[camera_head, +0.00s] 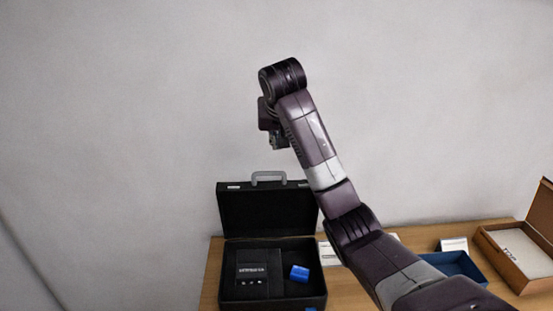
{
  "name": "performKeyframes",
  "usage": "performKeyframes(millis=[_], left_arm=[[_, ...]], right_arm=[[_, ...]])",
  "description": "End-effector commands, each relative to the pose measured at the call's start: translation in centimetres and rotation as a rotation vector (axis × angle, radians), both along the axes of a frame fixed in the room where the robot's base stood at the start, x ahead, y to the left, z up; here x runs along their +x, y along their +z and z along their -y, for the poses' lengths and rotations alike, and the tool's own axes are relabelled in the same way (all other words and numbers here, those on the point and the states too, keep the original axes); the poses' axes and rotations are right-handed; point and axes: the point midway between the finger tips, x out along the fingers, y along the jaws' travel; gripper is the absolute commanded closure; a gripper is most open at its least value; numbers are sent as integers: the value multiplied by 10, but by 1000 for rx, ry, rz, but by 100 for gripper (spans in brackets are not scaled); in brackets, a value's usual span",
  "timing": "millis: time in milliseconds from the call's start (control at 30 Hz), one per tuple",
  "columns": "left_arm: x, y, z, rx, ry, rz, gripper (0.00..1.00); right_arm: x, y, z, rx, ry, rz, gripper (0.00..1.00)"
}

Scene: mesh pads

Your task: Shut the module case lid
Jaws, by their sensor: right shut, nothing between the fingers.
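The module case is the black case (311,293) on the table, with its lid (262,211) standing open, upright at the back. A grey handle (268,176) sits on the lid's top edge. Inside lie a dark panel with white print (252,272) and a blue block (299,273). My right gripper (278,148) is shut and empty, pointing down. In the picture it shows above the lid's right part, apart from it. My right forearm covers part of the table right of the case. My left gripper is not in view.
The case stands on a wooden table (420,236) against a plain grey wall. To the right are a blue tray (455,263), a small white card (453,245) and an open brown box (515,262) with a raised flap. White items behind my arm are partly hidden.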

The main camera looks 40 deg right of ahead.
Motion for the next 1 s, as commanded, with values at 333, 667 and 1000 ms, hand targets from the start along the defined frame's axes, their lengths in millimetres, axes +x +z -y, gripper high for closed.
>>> performKeyframes(millis=[333,667,1000], left_arm=[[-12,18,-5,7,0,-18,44],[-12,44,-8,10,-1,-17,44],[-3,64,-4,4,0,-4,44]], right_arm=[[18,-21,15,7,-11,-2,100],[51,-71,35,6,-10,0,100],[24,-82,17,4,-7,5,100]])
